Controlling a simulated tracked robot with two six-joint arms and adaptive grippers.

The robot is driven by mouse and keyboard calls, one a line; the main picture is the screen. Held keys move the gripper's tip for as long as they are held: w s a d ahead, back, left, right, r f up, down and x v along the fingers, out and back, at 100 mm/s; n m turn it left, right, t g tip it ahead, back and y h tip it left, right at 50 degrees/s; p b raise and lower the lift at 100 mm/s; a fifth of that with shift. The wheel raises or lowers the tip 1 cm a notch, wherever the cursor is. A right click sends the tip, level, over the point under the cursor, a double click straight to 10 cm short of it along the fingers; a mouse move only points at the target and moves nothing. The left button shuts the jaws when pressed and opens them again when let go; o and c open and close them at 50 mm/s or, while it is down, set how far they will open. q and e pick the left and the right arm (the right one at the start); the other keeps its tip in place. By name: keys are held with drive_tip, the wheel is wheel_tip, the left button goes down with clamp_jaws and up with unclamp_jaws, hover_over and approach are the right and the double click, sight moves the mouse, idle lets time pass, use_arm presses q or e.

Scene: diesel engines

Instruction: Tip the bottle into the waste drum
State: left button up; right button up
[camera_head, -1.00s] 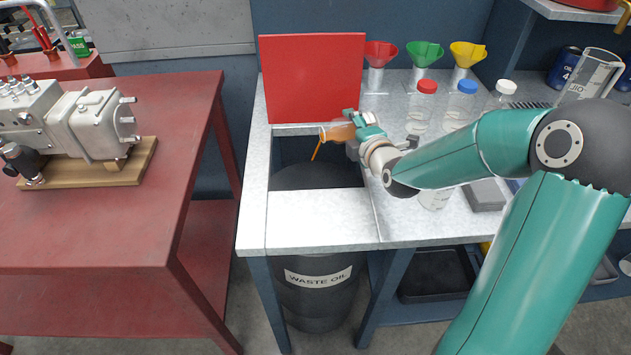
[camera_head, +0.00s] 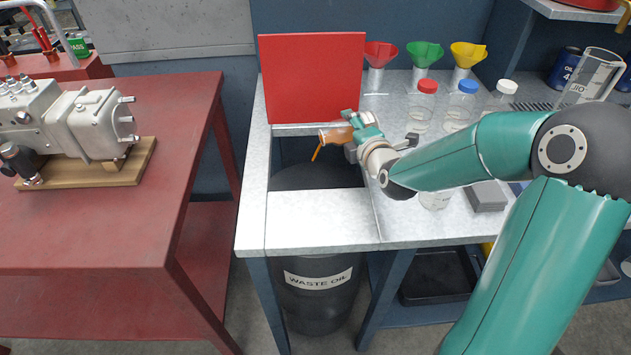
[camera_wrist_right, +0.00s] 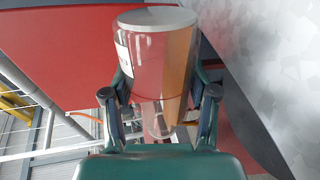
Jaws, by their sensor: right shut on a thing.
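My right gripper (camera_head: 352,130) is shut on a clear bottle (camera_head: 335,135) holding amber liquid. The bottle lies tilted over the square opening in the bench, its mouth to the left and down. A thin orange stream runs from the mouth down toward the black waste drum (camera_head: 318,295), which carries a WASTE OIL label and stands under the opening. In the right wrist view the bottle (camera_wrist_right: 155,70) sits between both fingers, amber liquid along one side and a white label on the other. My left gripper is not in view.
A red raised lid (camera_head: 311,78) stands behind the opening. Capped bottles (camera_head: 422,108) and red, green and yellow funnels (camera_head: 424,53) stand to the right. A red table (camera_head: 120,220) with a metal pump (camera_head: 85,122) is at left.

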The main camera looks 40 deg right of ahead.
drive_tip(key=shift+a, duration=0.1)
idle(0.5)
drive_tip(key=shift+w+a+r+n+h+p, duration=0.15)
drive_tip(key=shift+r+n+h, duration=0.1)
drive_tip(key=shift+n, duration=0.2)
drive_tip(key=shift+s+a+r+n+h+p, duration=0.1)
drive_tip(key=shift+r+n+h+p, duration=0.1)
drive_tip(key=shift+n, duration=0.25)
idle(0.8)
drive_tip(key=shift+w+a+f+n, duration=0.1)
drive_tip(key=shift+a+f+n, duration=0.15)
drive_tip(key=shift+n, duration=0.25)
idle(0.5)
drive_tip(key=shift+d+r, duration=0.1)
drive_tip(key=shift+d, duration=0.05)
drive_tip(key=shift+d+f+m+b, duration=0.35)
drive_tip(key=shift+m+b, duration=0.15)
drive_tip(key=shift+m, duration=0.3)
drive_tip(key=shift+s+f+m+y, duration=0.1)
drive_tip(key=shift+s+m+y, duration=0.1)
drive_tip(key=shift+m+y, duration=0.2)
drive_tip(key=shift+w, duration=0.1)
drive_tip(key=shift+r, duration=0.2)
